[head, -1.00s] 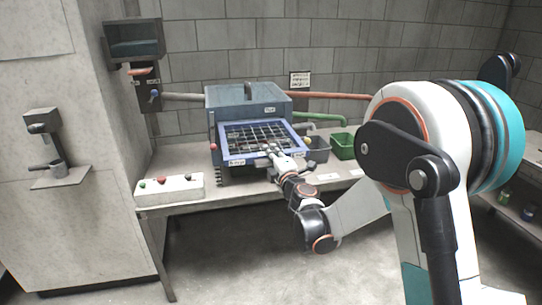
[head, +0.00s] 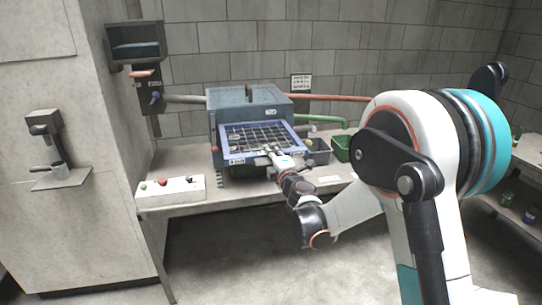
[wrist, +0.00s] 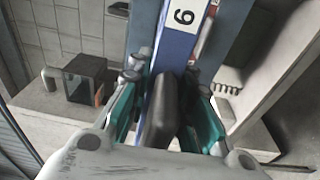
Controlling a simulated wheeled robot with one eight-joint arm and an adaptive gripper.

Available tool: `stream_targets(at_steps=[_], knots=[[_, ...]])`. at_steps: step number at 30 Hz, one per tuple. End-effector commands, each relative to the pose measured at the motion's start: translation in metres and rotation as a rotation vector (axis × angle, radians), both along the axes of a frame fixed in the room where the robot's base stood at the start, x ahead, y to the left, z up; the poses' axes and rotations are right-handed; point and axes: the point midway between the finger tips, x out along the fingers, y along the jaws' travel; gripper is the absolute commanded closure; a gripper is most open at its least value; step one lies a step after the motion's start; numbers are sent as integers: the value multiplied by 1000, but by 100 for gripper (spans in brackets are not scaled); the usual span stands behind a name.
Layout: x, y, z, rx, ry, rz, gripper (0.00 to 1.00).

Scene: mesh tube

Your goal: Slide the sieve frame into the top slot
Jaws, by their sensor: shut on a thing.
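The sieve frame (head: 239,160) is a blue rectangular frame with a dark wire mesh (head: 262,137). In the head view it stands tilted at the front of the blue-grey machine (head: 249,97). My gripper (head: 277,155) is at the frame's lower front edge, right of its middle. In the wrist view my gripper (wrist: 165,112) is shut on a dark handle (wrist: 162,115) at the blue frame bar (wrist: 176,48), which carries a white label. The slots behind the frame are hidden, so I cannot tell how far it sits in one.
A white control box (head: 171,189) with coloured buttons lies at the bench's left front. A dark bin (head: 318,152) and a green bin (head: 341,148) stand right of the machine. Pipes run along the wall behind. The bench front between control box and machine is clear.

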Motion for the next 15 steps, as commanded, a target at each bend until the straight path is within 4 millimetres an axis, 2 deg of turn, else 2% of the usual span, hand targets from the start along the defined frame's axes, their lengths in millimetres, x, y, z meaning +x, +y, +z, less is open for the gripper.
stream_targets(at_steps=[15], knots=[[10, 3, 0, 0, 0, 0, 100]])
